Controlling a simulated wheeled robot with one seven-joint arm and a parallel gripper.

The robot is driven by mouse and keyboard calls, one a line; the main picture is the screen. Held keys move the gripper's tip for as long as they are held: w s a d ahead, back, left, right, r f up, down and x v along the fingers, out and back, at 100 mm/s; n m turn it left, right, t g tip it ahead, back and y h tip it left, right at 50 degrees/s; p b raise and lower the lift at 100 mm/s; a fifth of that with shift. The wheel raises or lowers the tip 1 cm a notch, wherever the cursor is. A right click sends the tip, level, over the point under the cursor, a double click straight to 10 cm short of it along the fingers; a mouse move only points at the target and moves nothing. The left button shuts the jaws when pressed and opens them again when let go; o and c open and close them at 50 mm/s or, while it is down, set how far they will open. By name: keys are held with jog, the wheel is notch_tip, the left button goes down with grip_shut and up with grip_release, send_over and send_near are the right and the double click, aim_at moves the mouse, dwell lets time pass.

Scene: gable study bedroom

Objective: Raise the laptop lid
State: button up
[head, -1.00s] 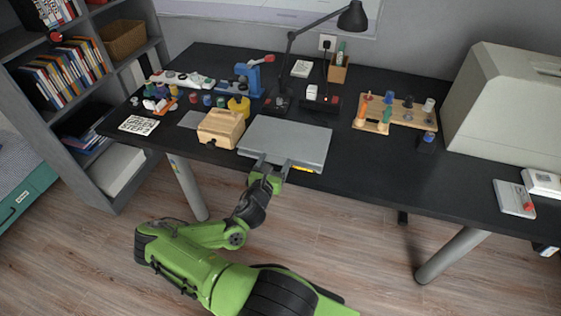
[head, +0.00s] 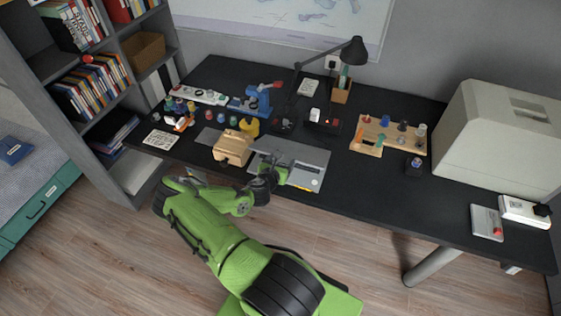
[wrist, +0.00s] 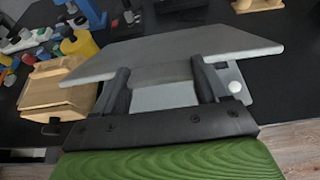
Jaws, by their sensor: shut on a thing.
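The grey laptop (head: 308,182) lies near the desk's front edge. Its lid (wrist: 185,47) is raised at an angle above the base (wrist: 165,96) in the wrist view. The lid also shows in the head view (head: 298,149). My gripper (head: 274,172) is at the laptop's front-left part and is shut on the lid. In the wrist view, the two dark fingers of my gripper (wrist: 158,68) meet the lid's near edge, with the base showing between and below them. My arm and gripper hide part of the laptop in the head view.
A wooden box (head: 232,148) stands close to the laptop's left. A yellow cup (head: 249,127) and a blue device (head: 258,98) are behind it. A desk lamp (head: 354,50) and a wooden tool rack (head: 388,135) stand farther back.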

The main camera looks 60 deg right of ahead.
jog(key=shift+w+d+r, duration=0.1)
jog(key=shift+d+r, duration=0.15)
jog(key=shift+r, duration=0.15)
jog(key=o, duration=1.5)
jog(key=shift+f, duration=0.1)
jog(key=shift+a, duration=0.1)
jog(key=v, duration=1.5)
jog(key=shift+a, duration=0.35)
